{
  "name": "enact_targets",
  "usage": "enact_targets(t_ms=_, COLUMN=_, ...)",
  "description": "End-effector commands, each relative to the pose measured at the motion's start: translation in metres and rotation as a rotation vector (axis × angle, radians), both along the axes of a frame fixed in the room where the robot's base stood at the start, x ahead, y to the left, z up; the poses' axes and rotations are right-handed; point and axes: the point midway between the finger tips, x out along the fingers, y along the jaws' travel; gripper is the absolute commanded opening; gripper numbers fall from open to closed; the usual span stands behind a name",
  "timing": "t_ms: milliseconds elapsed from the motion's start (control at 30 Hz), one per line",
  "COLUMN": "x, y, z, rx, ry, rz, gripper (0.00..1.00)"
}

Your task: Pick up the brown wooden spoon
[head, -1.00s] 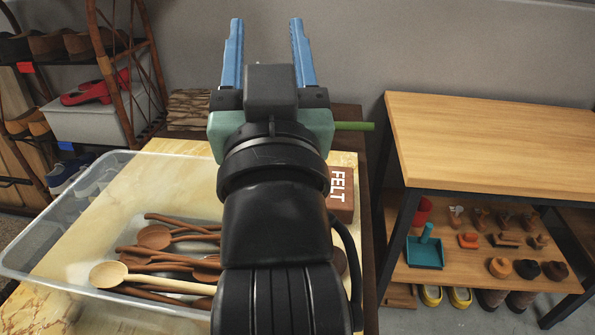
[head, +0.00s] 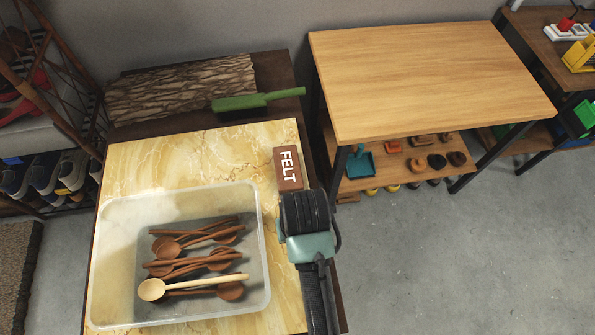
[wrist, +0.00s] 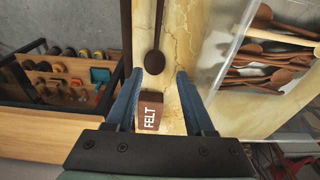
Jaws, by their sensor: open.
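In the wrist view, a single dark brown spoon (wrist: 155,61) lies on the marble-patterned table top, outside the clear bin, its handle running to the top edge of the picture. My gripper (wrist: 158,72) is open and empty, its blue fingers on either side of the spoon's bowl in the picture. The head view does not show this spoon; my arm covers part of the table's right side. Several brown wooden spoons (head: 188,265) lie in the clear bin (head: 263,240) with one pale spoon (head: 190,287) on top. They also show in the wrist view (wrist: 262,72).
A green-handled brush (head: 240,102) and a bark-like slab (head: 180,88) are behind. A wooden bench (head: 430,75) stands right, with floor in front.

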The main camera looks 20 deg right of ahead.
Motion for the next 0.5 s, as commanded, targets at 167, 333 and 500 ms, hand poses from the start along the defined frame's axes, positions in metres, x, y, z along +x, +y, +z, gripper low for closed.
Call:
enact_targets(t_ms=167, x=-0.035, y=0.0, z=0.004, rx=0.024, ry=0.118, rz=-0.014, gripper=0.54)
enact_targets(t_ms=333, x=-0.042, y=0.0, z=-0.014, rx=0.03, ry=0.145, rz=-0.017, gripper=0.54)
enact_targets(t_ms=500, x=-0.041, y=0.0, z=-0.048, rx=0.031, ry=0.143, rz=-0.017, gripper=0.54)
